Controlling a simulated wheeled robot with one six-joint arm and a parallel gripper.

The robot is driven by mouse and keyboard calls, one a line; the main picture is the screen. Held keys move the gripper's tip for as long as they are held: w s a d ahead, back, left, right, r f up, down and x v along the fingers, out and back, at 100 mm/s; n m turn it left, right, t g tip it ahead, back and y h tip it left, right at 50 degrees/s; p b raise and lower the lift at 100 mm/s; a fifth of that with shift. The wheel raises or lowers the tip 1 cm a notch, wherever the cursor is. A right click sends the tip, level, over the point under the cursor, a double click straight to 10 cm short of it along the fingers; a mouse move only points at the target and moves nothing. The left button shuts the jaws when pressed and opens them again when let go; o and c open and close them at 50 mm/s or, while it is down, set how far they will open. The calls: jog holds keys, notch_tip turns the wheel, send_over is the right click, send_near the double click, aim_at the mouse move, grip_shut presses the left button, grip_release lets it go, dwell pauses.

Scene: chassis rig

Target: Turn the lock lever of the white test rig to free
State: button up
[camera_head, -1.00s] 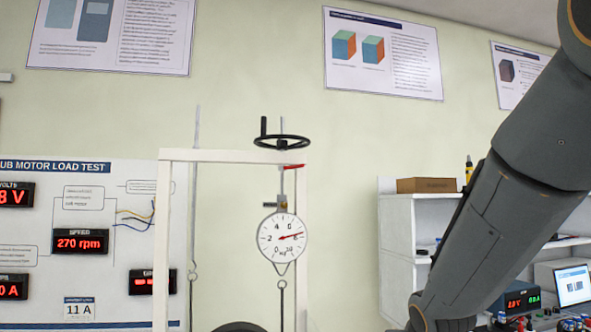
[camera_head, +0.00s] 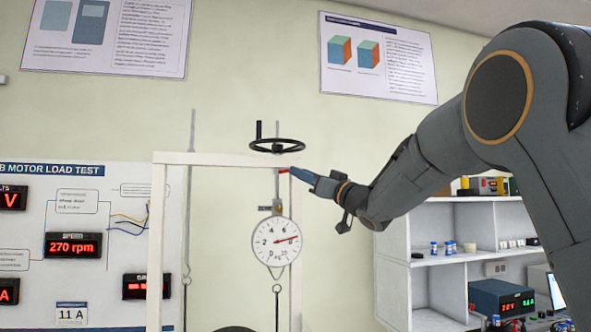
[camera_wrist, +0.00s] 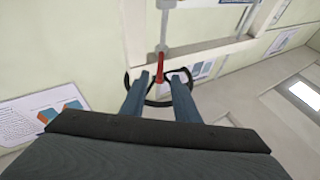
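The white test rig (camera_head: 222,158) stands in front of me, with a black handwheel (camera_head: 277,146) above its top beam. The short red lock lever (camera_head: 284,170) points right from the spindle just under the beam. In the wrist view the red lever (camera_wrist: 160,63) points toward me, its near end between my fingertips. My gripper (camera_head: 300,174) is at the lever's right end. In the wrist view my gripper (camera_wrist: 162,75) is open, one finger on each side of the lever, with gaps visible. Contact cannot be told.
A round dial scale (camera_head: 276,241) hangs below the lever. A thin rod with a hook hangs near the left post. A test board (camera_head: 100,240) with red displays is at left. White shelves (camera_head: 455,225) with several items are at right behind my arm.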

jog(key=shift+p+x, duration=0.45)
jog(key=shift+x, duration=1.55)
grip_shut()
